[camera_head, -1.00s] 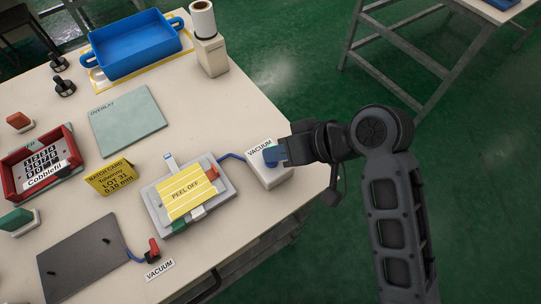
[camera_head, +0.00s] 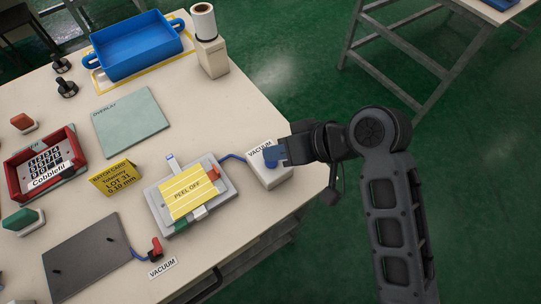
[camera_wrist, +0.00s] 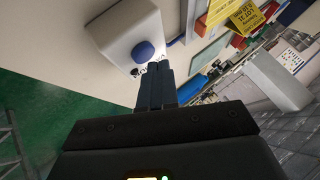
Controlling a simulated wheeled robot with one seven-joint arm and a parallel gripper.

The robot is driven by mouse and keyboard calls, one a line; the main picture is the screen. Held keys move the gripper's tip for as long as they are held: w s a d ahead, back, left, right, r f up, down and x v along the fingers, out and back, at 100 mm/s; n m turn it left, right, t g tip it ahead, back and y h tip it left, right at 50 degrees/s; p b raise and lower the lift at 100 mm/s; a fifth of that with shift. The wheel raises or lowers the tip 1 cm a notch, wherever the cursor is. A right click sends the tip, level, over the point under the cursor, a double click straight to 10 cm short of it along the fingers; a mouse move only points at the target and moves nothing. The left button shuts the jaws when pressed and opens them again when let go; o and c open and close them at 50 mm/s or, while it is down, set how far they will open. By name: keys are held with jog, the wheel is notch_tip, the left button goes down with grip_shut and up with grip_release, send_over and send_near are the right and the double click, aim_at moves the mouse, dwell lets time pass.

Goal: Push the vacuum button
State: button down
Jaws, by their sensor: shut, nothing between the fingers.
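The vacuum button is a blue dome (camera_wrist: 143,51) on a white box (camera_wrist: 118,28) in the wrist view. In the head view the box (camera_head: 272,178) stands at the table's right edge, labelled VACUUM, with the blue button (camera_head: 270,157) partly hidden behind my fingers. My gripper (camera_head: 280,153) is shut and empty, reaching in from the right. In the wrist view its fingertips (camera_wrist: 156,66) appear just beside and below the button. I cannot tell whether they touch it.
A blue tube joins the box to a grey plate with a yellow PEEL OFF film (camera_head: 188,194). A second VACUUM label (camera_head: 163,267) lies by a red valve (camera_head: 156,249) near a dark plate (camera_head: 88,258). Open floor lies right of the table.

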notch_tip(320, 180, up, 5)
jog(key=p, duration=0.5)
jog(key=shift+f, duration=0.15)
jog(key=shift+r, duration=0.7)
